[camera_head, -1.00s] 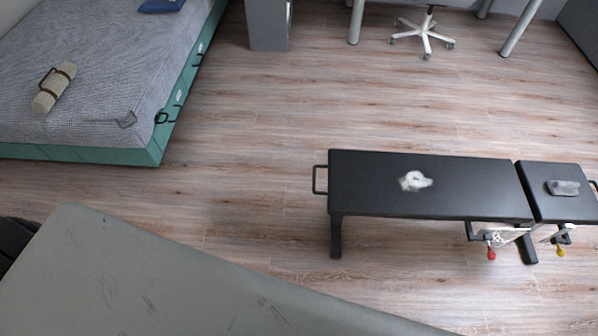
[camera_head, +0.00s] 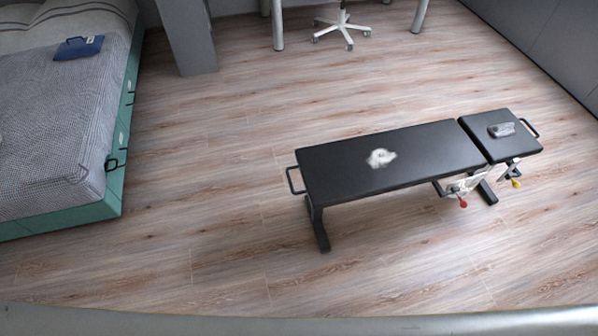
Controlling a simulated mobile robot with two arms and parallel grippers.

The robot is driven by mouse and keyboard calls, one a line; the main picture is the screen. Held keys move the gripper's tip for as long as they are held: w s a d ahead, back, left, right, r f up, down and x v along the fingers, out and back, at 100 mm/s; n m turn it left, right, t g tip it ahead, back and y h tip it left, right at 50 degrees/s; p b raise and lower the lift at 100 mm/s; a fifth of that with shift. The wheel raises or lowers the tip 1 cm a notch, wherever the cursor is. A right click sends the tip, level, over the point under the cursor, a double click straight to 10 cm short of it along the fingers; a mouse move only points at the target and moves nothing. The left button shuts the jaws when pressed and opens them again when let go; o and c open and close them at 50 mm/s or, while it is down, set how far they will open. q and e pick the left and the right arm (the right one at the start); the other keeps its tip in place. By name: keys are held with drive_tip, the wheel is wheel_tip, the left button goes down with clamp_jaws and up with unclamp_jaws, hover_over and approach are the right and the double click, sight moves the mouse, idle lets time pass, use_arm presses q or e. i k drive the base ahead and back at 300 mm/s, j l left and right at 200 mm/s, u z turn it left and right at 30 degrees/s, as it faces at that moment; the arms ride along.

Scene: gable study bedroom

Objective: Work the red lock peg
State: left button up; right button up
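The red lock peg (camera_head: 463,204) is a small red knob at the end of a bracket under the black bench (camera_head: 335,172). It sits below the near edge of the long pad, close to the joint with the short pad (camera_head: 510,147). A yellow peg (camera_head: 516,184) hangs to its right, under the short pad. The bench stands on the floor at the right of the head view, some distance off. Neither of my grippers is in view.
A whitish crumpled thing (camera_head: 381,158) lies on the long pad and a grey item (camera_head: 501,129) on the short pad. A bed (camera_head: 60,150) with a blue item (camera_head: 78,47) is at left. A wheeled chair (camera_head: 341,27) stands behind. Floor around the bench is clear.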

sight(463, 204)
drive_tip(key=k+j+z, duration=0.1)
drive_tip(key=z, duration=1.4)
